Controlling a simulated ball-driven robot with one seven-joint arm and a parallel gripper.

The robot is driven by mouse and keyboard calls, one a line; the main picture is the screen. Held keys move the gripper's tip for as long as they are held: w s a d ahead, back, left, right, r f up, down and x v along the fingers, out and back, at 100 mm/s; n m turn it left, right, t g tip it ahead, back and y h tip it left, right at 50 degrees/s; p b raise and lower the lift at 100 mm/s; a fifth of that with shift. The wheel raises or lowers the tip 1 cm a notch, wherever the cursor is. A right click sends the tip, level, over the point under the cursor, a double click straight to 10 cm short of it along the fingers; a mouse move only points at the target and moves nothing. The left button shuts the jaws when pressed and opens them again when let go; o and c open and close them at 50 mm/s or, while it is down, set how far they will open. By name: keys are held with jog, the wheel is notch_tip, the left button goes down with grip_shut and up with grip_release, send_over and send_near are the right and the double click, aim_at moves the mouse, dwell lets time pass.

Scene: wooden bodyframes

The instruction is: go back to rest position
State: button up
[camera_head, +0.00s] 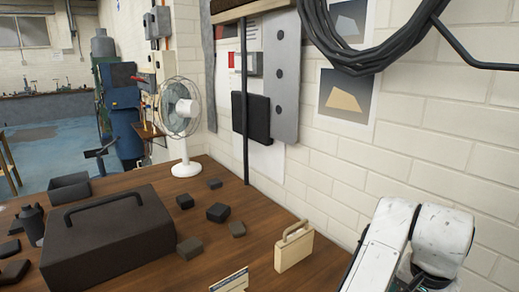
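My white arm (387,238) shows at the lower right, in front of the brick wall. Only its links are in the picture. My gripper is not in view, so I cannot see whether it is open or holds anything. A small pale wooden piece with a handle-like loop on top (292,254) stands upright on the brown wooden table (265,205), left of my arm and apart from it. A flat pale piece with a dark band (230,282) is cut off by the bottom edge.
A large dark case with a handle (110,235) lies at the table's left, beside a dark bottle (33,225) and an open dark box (69,188). Several small dark blocks (218,212) are scattered centrally. A white fan (184,125) stands behind. Black cable (365,55) hangs on the wall.

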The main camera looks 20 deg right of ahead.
jog(key=s+d+f+n+t+h, duration=0.25)
jog(key=s+f+n, duration=0.25)
jog(key=f+n, duration=0.3)
jog(key=s+a+f+n+g+y, duration=0.2)
jog(key=s+a+f+n+y, duration=0.2)
jog(key=s+a+f, duration=0.9)
jog(key=shift+a+n, duration=0.4)
jog(key=shift+a, duration=0.55)
